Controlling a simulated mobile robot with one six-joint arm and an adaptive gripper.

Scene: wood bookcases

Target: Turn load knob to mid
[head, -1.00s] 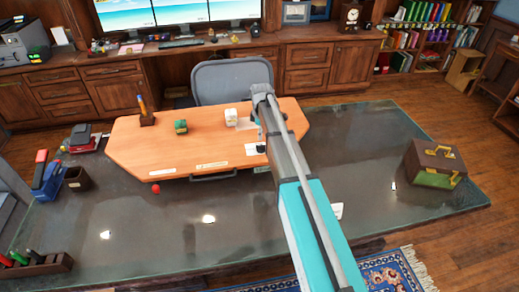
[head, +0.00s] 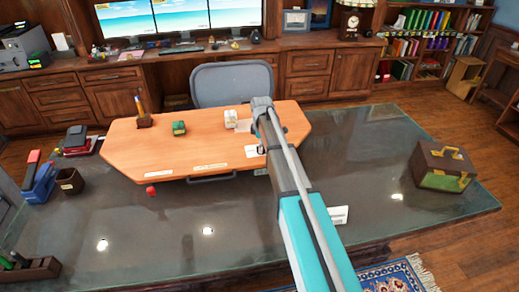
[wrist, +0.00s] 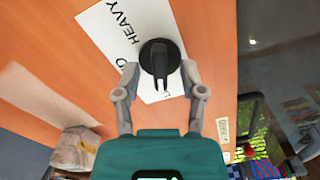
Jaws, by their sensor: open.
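The load knob (wrist: 157,56) is a round black dial with a raised bar, seen from above in the wrist view. It sits on a white card (wrist: 108,38) printed with "HEAVY" and another word that is partly hidden. My gripper (wrist: 161,83) is open, with one grey finger on each side of the knob's near part. I cannot tell whether the fingertips touch it. In the head view my arm hides most of the knob; a corner of the white card (head: 251,150) shows beside the arm on the orange board (head: 210,146).
On the board stand a white block (head: 231,118), a green block (head: 179,128) and a pen holder (head: 144,120). A red ball (head: 151,190) is at the board's front edge. A brown-green box (head: 443,168) stands on the glass desk at right.

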